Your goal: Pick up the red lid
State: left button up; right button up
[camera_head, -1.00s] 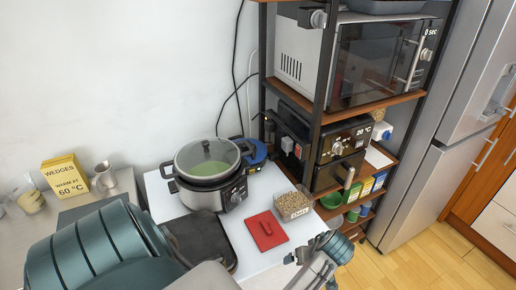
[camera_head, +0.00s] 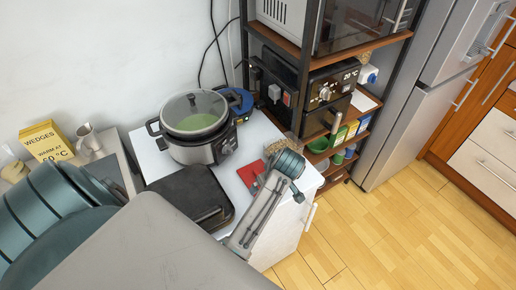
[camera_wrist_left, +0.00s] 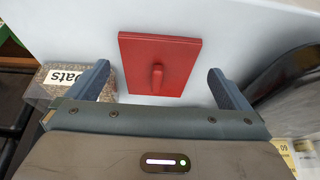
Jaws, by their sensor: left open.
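The red lid (camera_head: 249,172) lies flat on the white countertop, partly hidden by my left arm in the head view. In the left wrist view the red lid (camera_wrist_left: 178,53) is a square plate with a raised red handle (camera_wrist_left: 157,78) in its middle. My left gripper (camera_wrist_left: 159,70) is open and empty. Its two fingers appear on either side of the lid's near part, apart from it. In the head view my left gripper (camera_head: 276,184) is over the front right of the counter, its fingertips largely hidden. My right gripper is not in view.
A cooker (camera_head: 200,149) with a glass lid stands behind left. A dark flat appliance (camera_head: 187,193) lies left of the red lid. An oats container (camera_wrist_left: 58,76) sits close to one finger. The black-framed shelf (camera_head: 300,85) rises behind right.

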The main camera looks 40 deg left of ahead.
pick_arm(q)
jog(key=p+x, duration=0.1)
jog(key=x, duration=0.2)
jog(key=shift+w+a+f+p, duration=0.1)
jog(key=shift+a+f+p, duration=0.05)
jog(key=shift+p, duration=0.15)
jog(key=shift+a+f, duration=0.15)
jog(key=shift+f, duration=0.25)
jog(key=c, duration=0.6)
